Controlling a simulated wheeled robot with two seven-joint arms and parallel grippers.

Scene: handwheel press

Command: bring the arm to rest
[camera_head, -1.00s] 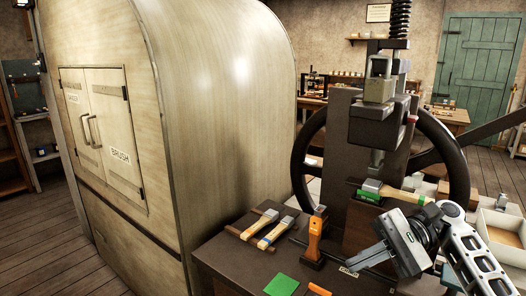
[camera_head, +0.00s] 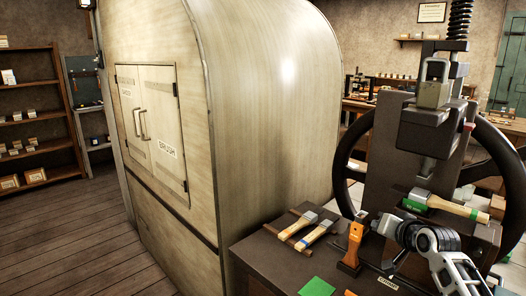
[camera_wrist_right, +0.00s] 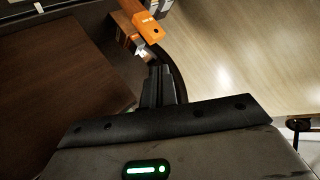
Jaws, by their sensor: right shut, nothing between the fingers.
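My right gripper (camera_head: 364,229) is at the lower right of the head view, beside the upright orange-handled tool (camera_head: 352,246) on the bench. The wrist view shows its two dark fingers (camera_wrist_right: 164,84) together, with nothing between them. An orange piece (camera_wrist_right: 146,22) shows beyond the fingertips there. My right forearm (camera_head: 447,262) comes in from the lower right, in front of the press (camera_head: 400,150). My left gripper is in neither view.
A brush (camera_head: 440,204) lies at the press under its ram. Two brushes (camera_head: 308,230) lie on a rack on the dark bench (camera_head: 262,262), near a green square (camera_head: 316,287). A large pale cabinet (camera_head: 270,120) stands left of the bench. The floor (camera_head: 60,235) at left is clear.

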